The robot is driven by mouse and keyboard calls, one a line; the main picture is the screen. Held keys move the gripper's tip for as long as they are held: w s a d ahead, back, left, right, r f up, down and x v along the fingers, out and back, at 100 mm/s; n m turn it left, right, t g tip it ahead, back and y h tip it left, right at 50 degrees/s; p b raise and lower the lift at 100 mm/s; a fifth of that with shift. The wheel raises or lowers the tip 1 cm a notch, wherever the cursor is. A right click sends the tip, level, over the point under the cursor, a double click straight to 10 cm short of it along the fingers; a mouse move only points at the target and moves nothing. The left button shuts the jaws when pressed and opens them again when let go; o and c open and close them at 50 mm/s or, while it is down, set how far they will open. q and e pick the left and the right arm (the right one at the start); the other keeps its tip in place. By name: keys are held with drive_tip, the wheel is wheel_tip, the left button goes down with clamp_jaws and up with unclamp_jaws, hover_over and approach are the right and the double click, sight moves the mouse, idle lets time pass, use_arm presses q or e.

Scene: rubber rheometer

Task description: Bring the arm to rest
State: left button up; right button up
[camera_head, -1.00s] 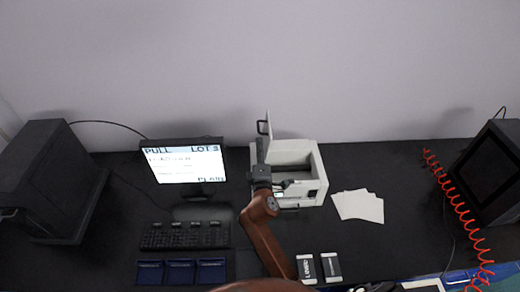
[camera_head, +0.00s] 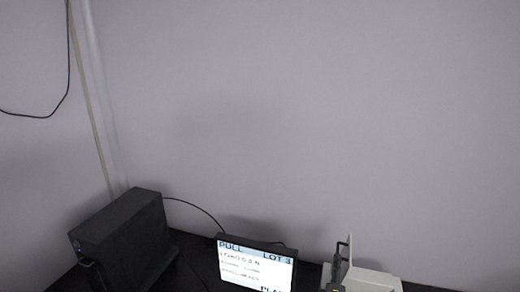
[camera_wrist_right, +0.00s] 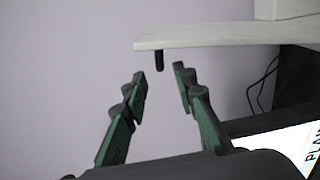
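My right gripper (camera_wrist_right: 157,85) is open in the right wrist view, with its two dark and green fingers apart and nothing between the tips. A dark handle (camera_wrist_right: 159,60) hangs from the white lid (camera_wrist_right: 215,35) of the instrument, just beyond the fingertips. In the head view, part of the right gripper (camera_head: 336,284) shows at the bottom edge beside the white instrument (camera_head: 372,281), whose upright lid (camera_head: 349,262) carries the dark handle (camera_head: 341,247). Most of the arm is cut off below the head view. My left gripper is in neither view.
A monitor (camera_head: 256,266) reading "PULL LOT 3" stands left of the instrument. A black box-shaped unit (camera_head: 122,240) stands farther left. The grey wall (camera_head: 300,110) fills most of the head view. The lower table area is outside the picture.

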sight(338, 250)
drive_tip(key=x, duration=0.7)
drive_tip(key=shift+w, duration=0.3)
drive_tip(key=shift+d+f, duration=0.1)
drive_tip(key=shift+d, duration=0.05)
drive_tip(key=shift+s+d, duration=0.15)
drive_tip(key=shift+s, duration=0.05)
